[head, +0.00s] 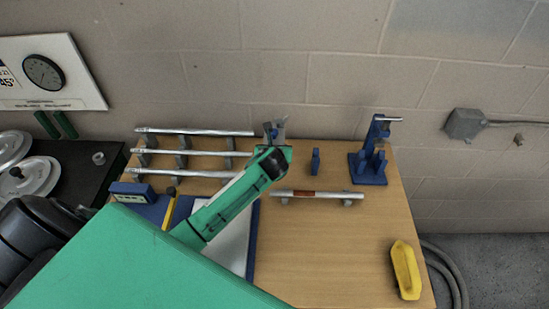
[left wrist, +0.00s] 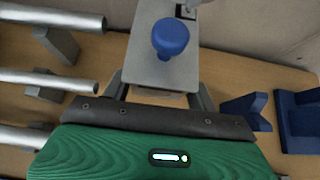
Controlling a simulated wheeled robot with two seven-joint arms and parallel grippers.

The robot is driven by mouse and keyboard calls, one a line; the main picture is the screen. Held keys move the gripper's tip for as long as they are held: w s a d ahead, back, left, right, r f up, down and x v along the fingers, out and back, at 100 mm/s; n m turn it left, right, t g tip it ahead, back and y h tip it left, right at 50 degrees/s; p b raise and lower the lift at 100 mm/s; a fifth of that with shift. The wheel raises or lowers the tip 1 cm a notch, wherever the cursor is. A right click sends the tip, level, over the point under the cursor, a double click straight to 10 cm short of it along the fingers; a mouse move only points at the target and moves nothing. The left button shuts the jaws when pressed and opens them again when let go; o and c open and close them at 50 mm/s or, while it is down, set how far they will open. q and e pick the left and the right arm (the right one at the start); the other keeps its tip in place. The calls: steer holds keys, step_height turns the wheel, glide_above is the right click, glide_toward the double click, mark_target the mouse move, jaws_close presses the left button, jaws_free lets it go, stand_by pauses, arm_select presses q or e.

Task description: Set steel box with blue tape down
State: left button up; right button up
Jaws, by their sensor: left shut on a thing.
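A grey metal box (left wrist: 160,70) with a round blue knob (left wrist: 171,37) on it sits between the fingers of my left gripper (left wrist: 160,92) in the left wrist view. My left gripper (head: 274,134) is shut on this box at the table's back edge in the head view. There the box (head: 280,127) shows only as a small grey and blue shape, partly hidden by the gripper. I cannot make out blue tape on it, nor whether it touches the table. My right gripper is not in view.
Several silver bars (head: 195,132) lie on grey supports at the back left of the wooden table (head: 330,255). A small blue block (head: 315,161), a blue stand (head: 369,168) and a brown-banded bar (head: 310,194) are to the right. A yellow object (head: 405,270) lies front right.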

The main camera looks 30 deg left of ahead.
arm_select(q)
steer(key=shift+f, duration=3.05)
steer(key=o, duration=1.1)
steer(key=shift+f, duration=0.15)
steer(key=b+v, duration=0.1)
steer(key=v, duration=1.1)
